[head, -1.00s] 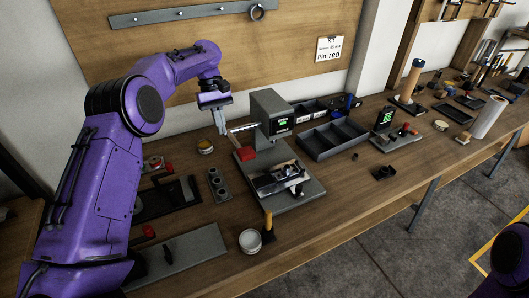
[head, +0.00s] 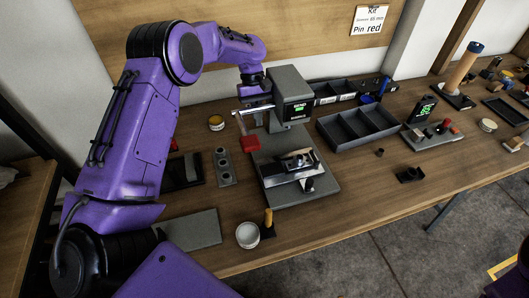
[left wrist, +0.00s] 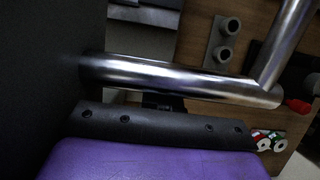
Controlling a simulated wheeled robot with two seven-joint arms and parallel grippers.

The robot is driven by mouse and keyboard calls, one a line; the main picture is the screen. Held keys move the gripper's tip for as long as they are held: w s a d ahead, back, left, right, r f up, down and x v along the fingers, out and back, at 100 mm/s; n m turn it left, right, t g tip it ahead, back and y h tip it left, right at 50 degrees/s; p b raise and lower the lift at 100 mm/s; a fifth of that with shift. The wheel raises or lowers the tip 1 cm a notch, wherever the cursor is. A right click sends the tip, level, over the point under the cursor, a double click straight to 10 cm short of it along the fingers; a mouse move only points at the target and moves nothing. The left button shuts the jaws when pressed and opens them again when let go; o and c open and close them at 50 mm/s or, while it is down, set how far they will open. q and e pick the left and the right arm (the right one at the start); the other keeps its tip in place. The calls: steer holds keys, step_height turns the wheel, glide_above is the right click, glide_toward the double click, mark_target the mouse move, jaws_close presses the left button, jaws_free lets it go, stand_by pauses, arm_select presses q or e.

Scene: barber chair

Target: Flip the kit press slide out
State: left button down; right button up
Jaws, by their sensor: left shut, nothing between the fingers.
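The kit press (head: 289,98) is a grey column with a small lit screen on its head, standing on a flat grey base (head: 325,192). Its slide (head: 293,165), with metal and black parts, lies on the base below the head. A silver cranked lever (head: 252,109) sticks out left from the head and ends in a red grip (head: 249,143). My left gripper (head: 259,117) is shut and empty, beside the head at the lever. The lever also crosses the left wrist view (left wrist: 180,80) very close; the fingertips are not clear there. My right gripper is out of view.
A divided grey tray (head: 358,130) stands right of the press. A block with round holes (head: 224,167), a white round tin (head: 248,235) and a yellow-handled tool (head: 268,222) lie left and in front.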

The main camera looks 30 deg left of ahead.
mark_target(265, 163)
arm_select(q)
steer(key=x, duration=0.3)
steer(key=p+x, duration=0.1)
steer(key=x, duration=0.5)
steer(key=shift+s+p, duration=0.3)
steer(key=s+d+p, duration=0.2)
steer(key=shift+d+f, duration=0.15)
steer(key=shift+d, duration=0.15)
steer(key=shift+s+d+f, duration=0.1)
steer(key=shift+s+d, duration=0.2)
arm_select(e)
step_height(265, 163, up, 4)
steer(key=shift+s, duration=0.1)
arm_select(q)
steer(key=shift+w+f, duration=0.1)
